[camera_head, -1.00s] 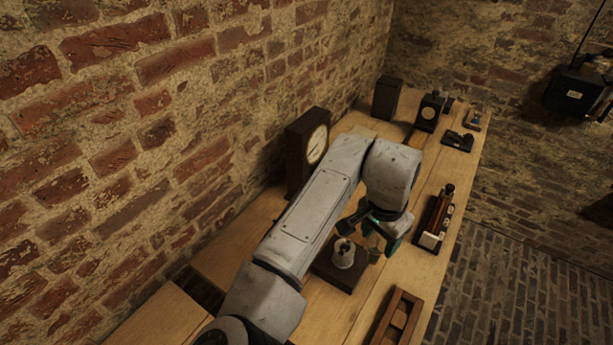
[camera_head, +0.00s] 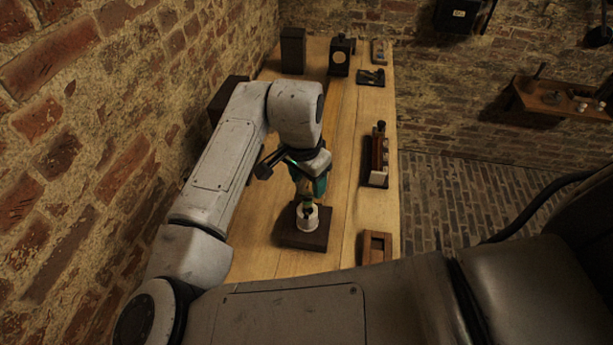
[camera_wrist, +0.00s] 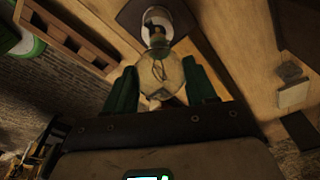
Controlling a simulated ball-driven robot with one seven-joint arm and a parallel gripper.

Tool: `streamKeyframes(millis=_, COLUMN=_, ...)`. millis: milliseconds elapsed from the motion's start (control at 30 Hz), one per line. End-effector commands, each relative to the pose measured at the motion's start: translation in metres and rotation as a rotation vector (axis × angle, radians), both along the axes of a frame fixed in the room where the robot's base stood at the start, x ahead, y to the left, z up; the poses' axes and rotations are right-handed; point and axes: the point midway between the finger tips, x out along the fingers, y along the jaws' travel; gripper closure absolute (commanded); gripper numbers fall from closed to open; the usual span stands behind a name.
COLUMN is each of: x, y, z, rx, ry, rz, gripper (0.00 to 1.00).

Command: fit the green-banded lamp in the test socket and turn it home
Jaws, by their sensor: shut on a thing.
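My gripper (camera_head: 310,183) points down over the white test socket (camera_head: 308,219), which stands on a dark square base (camera_head: 290,238) on the bench. In the wrist view my gripper's green fingers (camera_wrist: 161,90) are shut on the clear glass bulb of the lamp (camera_wrist: 160,73). The lamp's cap points at the white socket (camera_wrist: 165,14) and overlaps its mouth in this view. I cannot tell how deep the cap sits, or whether it is turned. In the head view the lamp (camera_head: 307,206) is small and partly hidden by the fingers.
A wooden tray (camera_head: 376,247) lies to the right of the socket, with a dark rack (camera_head: 377,160) farther back. Dark instruments (camera_head: 340,56) stand at the far end. A brick wall (camera_head: 60,150) runs along the left. Bare bench (camera_head: 345,190) lies right of my gripper.

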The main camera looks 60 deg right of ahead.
Motion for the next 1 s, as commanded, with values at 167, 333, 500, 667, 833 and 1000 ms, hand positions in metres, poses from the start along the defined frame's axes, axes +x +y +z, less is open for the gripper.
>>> streamKeyframes(millis=167, x=0.0, y=0.0, z=-0.016, rx=0.0, ry=0.0, rz=0.001, gripper=0.81)
streamKeyframes(millis=333, x=0.0, y=0.0, z=-0.017, rx=0.0, ry=-0.001, rz=0.001, gripper=0.81)
streamKeyframes(millis=500, x=0.0, y=0.0, z=-0.017, rx=0.0, ry=-0.001, rz=0.001, gripper=0.81)
streamKeyframes(millis=667, x=0.0, y=0.0, z=-0.018, rx=0.0, ry=0.0, rz=0.001, gripper=0.81)
streamKeyframes(millis=833, x=0.0, y=0.0, z=-0.021, rx=0.0, ry=0.0, rz=0.001, gripper=0.81)
streamKeyframes(millis=1000, x=0.0, y=0.0, z=-0.025, rx=0.0, ry=-0.001, rz=0.001, gripper=0.81)
